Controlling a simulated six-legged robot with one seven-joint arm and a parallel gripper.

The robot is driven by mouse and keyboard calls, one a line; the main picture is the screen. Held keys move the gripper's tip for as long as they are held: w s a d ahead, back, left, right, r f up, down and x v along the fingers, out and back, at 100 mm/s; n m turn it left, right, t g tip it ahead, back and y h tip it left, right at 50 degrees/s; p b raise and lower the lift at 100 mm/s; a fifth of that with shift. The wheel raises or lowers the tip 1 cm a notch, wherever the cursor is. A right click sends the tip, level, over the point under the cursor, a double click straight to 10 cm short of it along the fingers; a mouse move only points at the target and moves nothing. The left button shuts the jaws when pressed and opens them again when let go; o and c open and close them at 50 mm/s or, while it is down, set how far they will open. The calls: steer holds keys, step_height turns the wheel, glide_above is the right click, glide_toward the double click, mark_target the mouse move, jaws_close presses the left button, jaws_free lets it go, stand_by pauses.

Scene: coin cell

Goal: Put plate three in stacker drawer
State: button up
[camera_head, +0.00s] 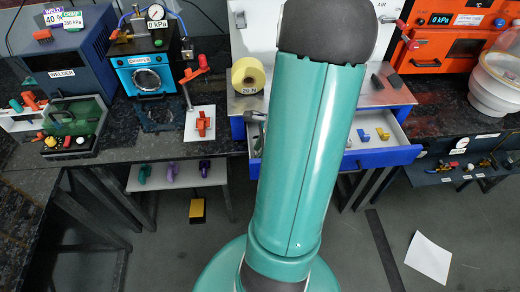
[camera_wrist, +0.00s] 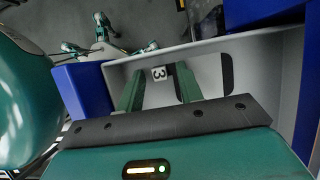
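In the wrist view, my gripper (camera_wrist: 160,80) has its two green fingers apart inside or just above a grey drawer (camera_wrist: 268,85) with blue sides. A small white tag with a black 3 (camera_wrist: 160,73) shows between the fingertips. The outline of the plate bearing it is unclear, and I cannot tell whether the fingers touch it. In the head view, the open stacker drawer (camera_head: 406,154) sticks out under the grey bench top. My arm covers its middle and hides my gripper.
A yellow piece (camera_head: 382,133) and a blue piece (camera_head: 362,136) lie in the drawer's right part. A yellow roll (camera_head: 248,76) stands left of my arm. A crimper (camera_head: 147,75) and an orange oven (camera_head: 445,52) flank the stacker. A white sheet (camera_head: 428,258) lies on the floor.

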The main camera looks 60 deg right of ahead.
steer(key=v, duration=1.2)
steer(key=w+a+r+n+h, duration=0.1)
steer(key=w+a+r+n, duration=0.3)
steer(key=a+n, duration=0.35)
steer(key=w+a+r+n+h, duration=0.1)
steer(key=w+a+r+n, duration=0.4)
steer(key=a, duration=0.4)
steer(key=s+a+r+n+t, duration=0.1)
steer(key=a+r+n, duration=0.1)
steer(key=a+n, duration=0.5)
steer(key=s+a+r+n+t+h, duration=0.1)
steer(key=s+a+r+n, duration=0.1)
steer(key=a+n, duration=0.6)
steer(key=shift+s+a+r, duration=0.2)
steer(key=shift+a+r, duration=0.6)
steer(key=shift+a, duration=0.2)
steer(key=shift+d, duration=0.25)
